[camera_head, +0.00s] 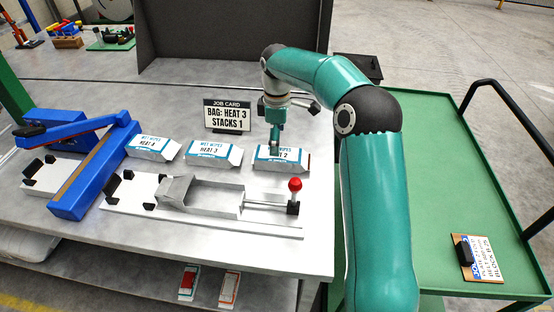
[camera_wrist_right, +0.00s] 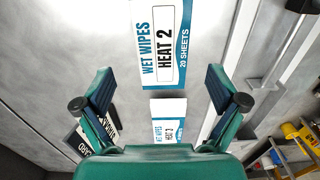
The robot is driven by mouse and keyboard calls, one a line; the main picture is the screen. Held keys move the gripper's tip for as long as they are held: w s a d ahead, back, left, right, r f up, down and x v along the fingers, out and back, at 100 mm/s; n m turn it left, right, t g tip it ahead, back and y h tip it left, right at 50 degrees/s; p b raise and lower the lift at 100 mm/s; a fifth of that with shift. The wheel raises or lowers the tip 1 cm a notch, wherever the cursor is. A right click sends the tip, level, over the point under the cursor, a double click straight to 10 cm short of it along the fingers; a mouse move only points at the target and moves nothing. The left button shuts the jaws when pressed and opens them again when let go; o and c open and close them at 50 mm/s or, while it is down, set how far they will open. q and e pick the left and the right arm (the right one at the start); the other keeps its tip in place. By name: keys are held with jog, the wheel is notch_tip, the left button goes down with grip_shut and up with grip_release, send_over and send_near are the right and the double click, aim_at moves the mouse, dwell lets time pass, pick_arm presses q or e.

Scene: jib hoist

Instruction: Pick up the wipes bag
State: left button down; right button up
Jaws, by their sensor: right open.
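Three white and blue wipes bags lie in a row on the grey bench: HEAT 4 (camera_head: 152,147), HEAT 3 (camera_head: 213,152) and HEAT 2 (camera_head: 294,158). My right gripper (camera_head: 275,143) points down at the HEAT 2 bag and hides part of its label. In the right wrist view the gripper (camera_wrist_right: 162,92) is open, with nothing between its fingers. There the HEAT 2 bag (camera_wrist_right: 163,82) lies at the top, and the HEAT 3 bag (camera_wrist_right: 168,107) shows lower down, between the fingers in the picture. My left gripper is not in view.
A job card (camera_head: 227,116) reading "BAG: HEAT 3, STACKS 1" stands behind the bags. In front is a metal fixture with a red-knobbed lever (camera_head: 295,185). A blue sealer-like press (camera_head: 95,170) stands left. A green cart (camera_head: 440,150) is at right.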

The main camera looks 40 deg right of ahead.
aim_at(279, 159)
jog(key=shift+s+a+f, duration=0.1)
jog(key=shift+f, duration=3.05)
jog(key=c, duration=1.2)
